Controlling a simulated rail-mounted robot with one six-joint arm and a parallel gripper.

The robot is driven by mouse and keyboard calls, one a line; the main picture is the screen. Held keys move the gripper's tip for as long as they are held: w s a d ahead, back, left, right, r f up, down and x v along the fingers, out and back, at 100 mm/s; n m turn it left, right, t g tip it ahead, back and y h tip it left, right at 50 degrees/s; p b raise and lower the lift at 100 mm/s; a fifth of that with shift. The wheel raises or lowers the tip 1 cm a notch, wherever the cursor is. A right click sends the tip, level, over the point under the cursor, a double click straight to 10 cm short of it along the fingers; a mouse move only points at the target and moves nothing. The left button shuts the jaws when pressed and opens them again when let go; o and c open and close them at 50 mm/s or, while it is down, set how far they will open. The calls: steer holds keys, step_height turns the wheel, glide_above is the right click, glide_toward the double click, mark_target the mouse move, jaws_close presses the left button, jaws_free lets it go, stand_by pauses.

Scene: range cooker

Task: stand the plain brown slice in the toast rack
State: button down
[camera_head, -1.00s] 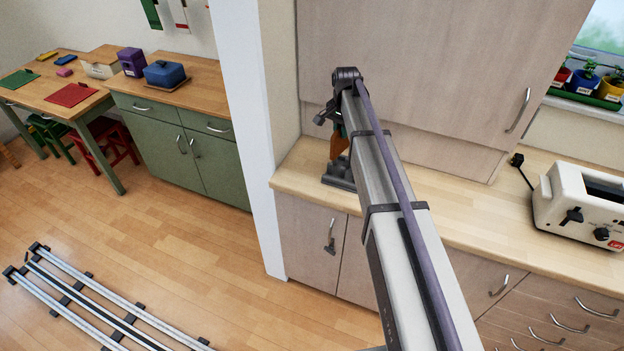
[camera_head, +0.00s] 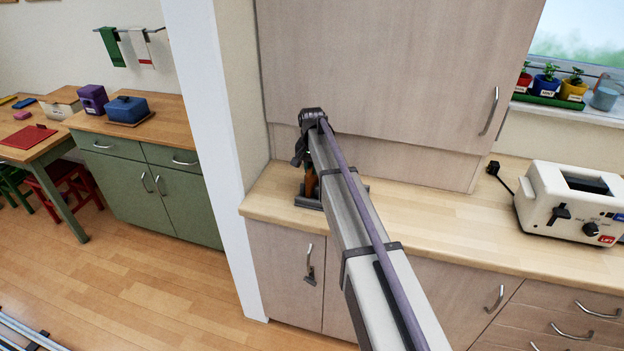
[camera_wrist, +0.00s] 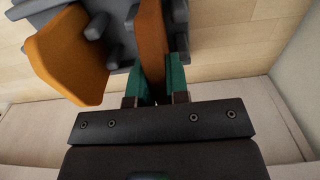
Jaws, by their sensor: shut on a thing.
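My gripper (camera_wrist: 155,92) has green fingertips and is shut on a brown slice (camera_wrist: 152,40), seen edge-on in the wrist view. The grey toast rack (camera_wrist: 115,38) lies around and beside the held slice, which seems to be between its grey dividers. How deep it sits is hidden. A golden-orange slice (camera_wrist: 68,55) leans in the rack to the left. In the head view the brown slice (camera_head: 311,184) shows upright at the rack (camera_head: 306,203), partly hidden behind my arm.
The rack stands at the left end of the wooden worktop (camera_head: 430,215), below a wall cupboard (camera_head: 400,80). A cream toaster (camera_head: 570,205) stands to the right, with clear worktop between. A white wall edge (camera_head: 205,130) is close on the left.

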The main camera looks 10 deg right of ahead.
steer(key=shift+f, duration=0.6)
steer(key=c, duration=1.1)
jaws_free()
steer(key=shift+r, duration=0.1)
step_height(320, 180, up, 12)
steer(key=p, duration=1.3)
steer(key=s+a+n, duration=0.2)
steer(key=s+n, duration=0.1)
steer(key=s, duration=1.4)
steer(key=s+a+n, duration=0.3)
steer(key=s, duration=1.5)
steer(key=shift+s+b, duration=0.2)
steer(key=shift+b, duration=0.15)
step_height(320, 180, down, 9)
steer(key=b, duration=0.8)
steer(key=shift+r+b, duration=0.15)
steer(key=shift+b, duration=0.2)
